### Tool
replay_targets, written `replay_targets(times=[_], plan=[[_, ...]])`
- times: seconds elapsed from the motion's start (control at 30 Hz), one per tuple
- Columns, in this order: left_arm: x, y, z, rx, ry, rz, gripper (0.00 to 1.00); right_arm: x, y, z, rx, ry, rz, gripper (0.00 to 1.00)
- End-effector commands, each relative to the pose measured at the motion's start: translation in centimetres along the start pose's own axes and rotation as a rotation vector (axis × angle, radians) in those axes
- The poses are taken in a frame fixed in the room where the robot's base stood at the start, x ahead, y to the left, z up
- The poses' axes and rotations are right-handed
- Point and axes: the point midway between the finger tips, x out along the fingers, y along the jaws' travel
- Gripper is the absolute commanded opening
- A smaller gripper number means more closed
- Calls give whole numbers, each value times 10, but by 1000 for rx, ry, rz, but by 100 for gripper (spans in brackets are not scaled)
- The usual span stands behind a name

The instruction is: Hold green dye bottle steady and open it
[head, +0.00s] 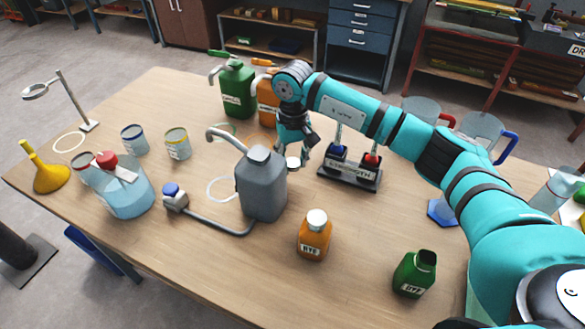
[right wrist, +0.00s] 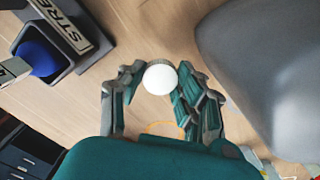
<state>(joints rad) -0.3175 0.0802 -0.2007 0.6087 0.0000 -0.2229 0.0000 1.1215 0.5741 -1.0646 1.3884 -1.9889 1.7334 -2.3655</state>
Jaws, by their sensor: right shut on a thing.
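The green dye bottle (head: 414,274) stands upright near the front right of the table, its dark mouth open and uncapped. My right gripper (head: 296,150) points down behind the grey canister, well away from the bottle. It is shut on a round white cap (head: 293,163). The right wrist view shows the cap (right wrist: 160,78) between the fingertips of the right gripper (right wrist: 158,88). I cannot tell whether the cap touches the table. My left gripper is in neither view.
The grey canister (head: 262,184) stands close beside the right gripper. An orange dye bottle (head: 314,236) with a white cap stands in front. The strength stand (head: 350,177) with blue and red parts is to the right. The front table edge is fairly clear.

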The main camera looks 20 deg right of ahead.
Motion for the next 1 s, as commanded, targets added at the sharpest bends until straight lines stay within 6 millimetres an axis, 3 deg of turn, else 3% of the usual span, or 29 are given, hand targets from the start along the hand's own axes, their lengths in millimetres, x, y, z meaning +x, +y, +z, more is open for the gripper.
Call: replay_targets(times=[0.1,0.23,0.43,0.83,0.87,1.0], plan=[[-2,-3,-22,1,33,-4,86,8,0,0,1,1,-1,0],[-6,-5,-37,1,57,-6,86,19,0,0,1,-2,-1,0],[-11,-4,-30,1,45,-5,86,46,-1,0,0,-2,-1,0],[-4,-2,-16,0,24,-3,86,53,0,0,0,1,-1,0],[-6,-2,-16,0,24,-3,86,51,0,0,0,1,-1,37],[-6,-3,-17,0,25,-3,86,51,0,0,0,1,-1,55]])
